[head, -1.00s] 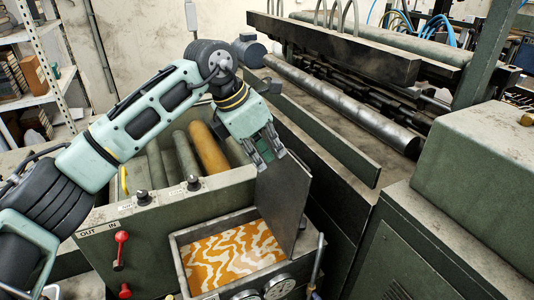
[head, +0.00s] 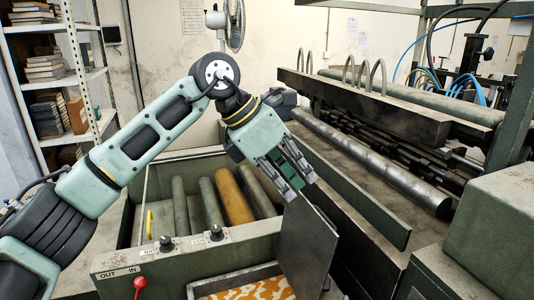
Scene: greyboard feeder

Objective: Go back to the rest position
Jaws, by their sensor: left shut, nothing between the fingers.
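My left gripper (head: 289,172) is shut and empty. It hangs in the middle of the head view, at the end of my left arm that comes in from the left. Its fingertips are just above the top edge of an upright dark grey board (head: 307,250); whether they touch it I cannot tell. The board stands at a tray (head: 196,288) holding orange and white patterned sheet (head: 255,291), cut off by the bottom edge. My right gripper is not in view.
A green box (head: 150,262) with several rollers (head: 205,203), knobs and a red lever (head: 139,288) lies below my left arm. The large machine with a long steel roller (head: 375,160) fills the right. A bookshelf (head: 66,80) stands at the back left.

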